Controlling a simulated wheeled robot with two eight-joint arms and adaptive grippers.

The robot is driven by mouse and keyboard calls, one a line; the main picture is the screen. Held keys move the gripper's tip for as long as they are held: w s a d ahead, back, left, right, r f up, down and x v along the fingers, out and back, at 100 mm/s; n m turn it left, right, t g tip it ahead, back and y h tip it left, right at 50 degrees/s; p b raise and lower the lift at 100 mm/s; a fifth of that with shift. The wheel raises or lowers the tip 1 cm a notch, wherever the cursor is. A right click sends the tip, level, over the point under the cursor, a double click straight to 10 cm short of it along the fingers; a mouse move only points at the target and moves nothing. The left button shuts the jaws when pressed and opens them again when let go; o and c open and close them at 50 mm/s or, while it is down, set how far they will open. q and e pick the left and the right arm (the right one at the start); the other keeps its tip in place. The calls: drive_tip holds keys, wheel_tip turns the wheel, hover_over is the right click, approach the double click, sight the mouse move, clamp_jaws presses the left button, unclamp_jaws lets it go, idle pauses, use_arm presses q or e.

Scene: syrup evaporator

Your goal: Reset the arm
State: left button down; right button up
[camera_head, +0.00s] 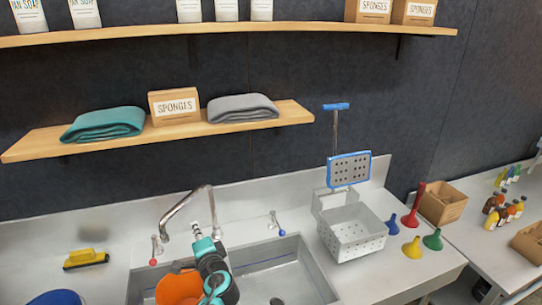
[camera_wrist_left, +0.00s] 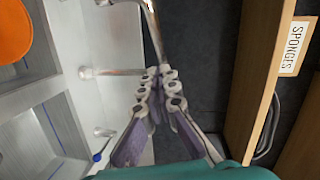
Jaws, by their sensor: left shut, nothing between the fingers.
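My left arm rises from the bottom of the head view over the sink. Its left gripper (camera_head: 195,228) points up toward the wall, close in the picture to the curved metal faucet (camera_head: 185,205). In the left wrist view the gripper (camera_wrist_left: 157,72) has its fingers together with nothing between them. The faucet (camera_wrist_left: 125,3) shows beyond the fingertips there; I cannot tell whether they touch. My right gripper is in neither view.
The sink (camera_head: 265,268) holds an orange container (camera_head: 178,288), partly hidden by my arm. A yellow brush (camera_head: 86,259) lies left. A wooden shelf (camera_head: 50,143) with towels and a sponge box (camera_head: 174,106) hangs above.

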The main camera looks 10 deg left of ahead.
use_arm(q)
drive_tip(key=s+d+f+n+g+h+b, duration=0.5)
drive_tip(key=s+d+f+n+h+b, duration=0.3)
drive_tip(key=s+d+f, duration=0.9)
drive_tip(key=s+d+h+b, duration=0.1)
drive_tip(key=h+b, duration=0.1)
drive_tip(key=b, duration=0.1)
drive_tip(key=shift+s+d+f+h, duration=0.15)
drive_tip(key=shift+s+f+h, duration=0.2)
drive_tip(key=shift+s+h, duration=0.05)
